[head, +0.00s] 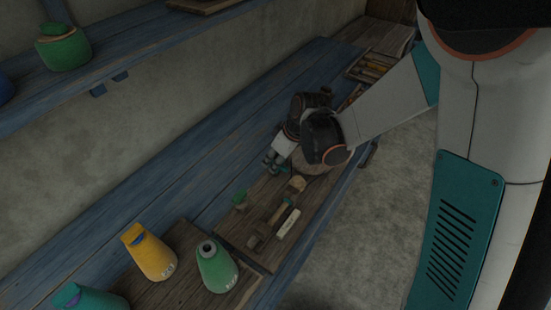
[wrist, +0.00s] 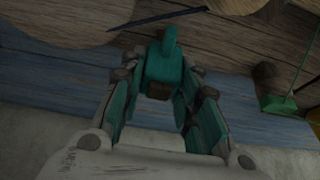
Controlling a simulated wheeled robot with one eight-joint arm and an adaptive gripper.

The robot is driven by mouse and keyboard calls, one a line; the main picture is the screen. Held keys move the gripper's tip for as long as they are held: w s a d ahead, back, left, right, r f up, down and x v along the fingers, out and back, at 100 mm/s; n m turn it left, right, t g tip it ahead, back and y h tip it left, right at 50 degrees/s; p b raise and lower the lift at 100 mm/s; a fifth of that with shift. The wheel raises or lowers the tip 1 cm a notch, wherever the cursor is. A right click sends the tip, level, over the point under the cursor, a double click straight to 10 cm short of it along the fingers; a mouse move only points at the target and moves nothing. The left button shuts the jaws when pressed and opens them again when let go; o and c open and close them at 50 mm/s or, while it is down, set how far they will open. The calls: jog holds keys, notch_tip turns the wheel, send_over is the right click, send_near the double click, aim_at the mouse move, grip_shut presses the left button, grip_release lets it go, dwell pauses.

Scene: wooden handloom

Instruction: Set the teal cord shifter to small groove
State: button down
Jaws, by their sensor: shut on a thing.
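In the head view my gripper (head: 270,163) is low over the blue bench, beside the far end of a wooden board. There the shifter is too small and dark to make out. I cannot tell any groove or which groove the shifter is in.
A green piece (head: 240,200) with a thin cord, also in the wrist view (wrist: 279,105), lies nearby. Small wooden tools (head: 281,211) lie on the board (head: 232,235). Yellow (head: 149,252) and green (head: 216,266) bottles stand in front. A tray (head: 372,68) is at the far end.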

notch_tip(320, 180, up, 2)
jog(key=shift+r+p, duration=0.15)
jog(key=shift+p, duration=0.6)
jog(key=shift+w, duration=0.1)
jog(key=c, duration=1.2)
grip_release()
jog(key=v, duration=1.2)
jog(key=s+d+r+m+t+h, duration=0.1)
jog(key=s+d+r+m+t, duration=0.1)
jog(key=s+d+m, duration=0.3)
jog(key=s+d+r+m+t+h, duration=0.2)
jog(key=s+d+r+m, duration=0.2)
jog(key=s, duration=0.9)
jog(key=d+m, duration=0.1)
jog(key=d, duration=0.2)
jog(key=shift+d+r+h, duration=0.15)
jog(key=shift+d+h, duration=0.15)
jog(key=shift+d, duration=0.05)
